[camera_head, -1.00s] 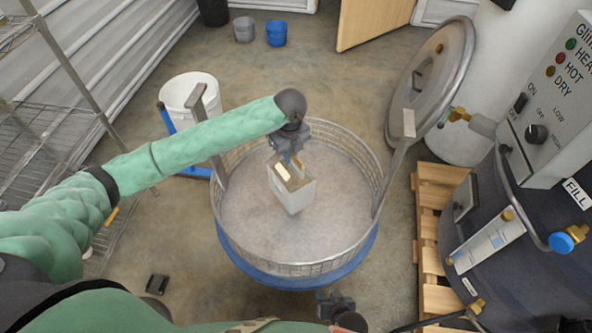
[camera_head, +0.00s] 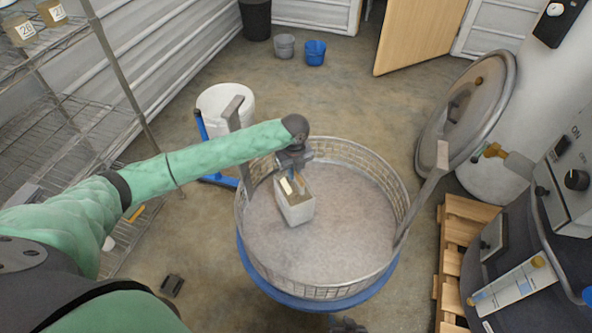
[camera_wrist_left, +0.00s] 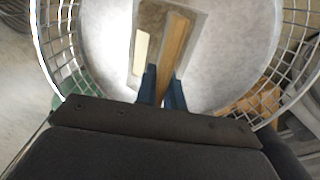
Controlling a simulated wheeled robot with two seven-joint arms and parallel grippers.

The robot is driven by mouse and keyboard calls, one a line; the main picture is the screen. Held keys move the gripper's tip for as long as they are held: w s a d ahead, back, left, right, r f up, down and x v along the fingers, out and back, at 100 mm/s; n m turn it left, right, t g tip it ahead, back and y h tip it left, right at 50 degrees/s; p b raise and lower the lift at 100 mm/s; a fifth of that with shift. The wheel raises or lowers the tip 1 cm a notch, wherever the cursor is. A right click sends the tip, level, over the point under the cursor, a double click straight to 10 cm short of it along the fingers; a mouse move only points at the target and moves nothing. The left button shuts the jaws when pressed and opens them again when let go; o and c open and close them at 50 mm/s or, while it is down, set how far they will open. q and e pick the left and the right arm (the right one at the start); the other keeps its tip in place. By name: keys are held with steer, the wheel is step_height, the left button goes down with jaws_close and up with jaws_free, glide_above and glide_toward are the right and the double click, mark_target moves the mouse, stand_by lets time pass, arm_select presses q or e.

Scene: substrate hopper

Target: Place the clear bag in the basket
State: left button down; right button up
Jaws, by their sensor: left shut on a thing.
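The clear bag (camera_head: 295,204), pale with a brown top and a light label, is upright inside the round wire basket (camera_head: 372,160), left of its centre. My left gripper (camera_head: 288,172) is shut on the bag's top edge from above. In the left wrist view the fingers (camera_wrist_left: 160,88) pinch the bag (camera_wrist_left: 152,45), with the grey basket floor around it. I cannot tell whether the bag's bottom touches that floor. My right gripper (camera_head: 347,326) shows only as a dark piece at the bottom edge; its fingers cannot be made out.
The basket sits on a blue round base with two upright handles, left (camera_head: 233,113) and right (camera_head: 425,190). A dark vessel and wooden pallet (camera_head: 451,250) stand to the right, a round lid (camera_head: 470,110) behind. A wire shelf (camera_head: 60,120) and white bucket (camera_head: 228,103) are left.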

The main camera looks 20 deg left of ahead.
arm_select(q)
steer(key=shift+f, duration=1.4)
steer(key=c, duration=1.5)
jaws_free()
steer(key=shift+f, duration=0.15)
step_height(320, 180, up, 12)
steer(key=shift+r, duration=0.1)
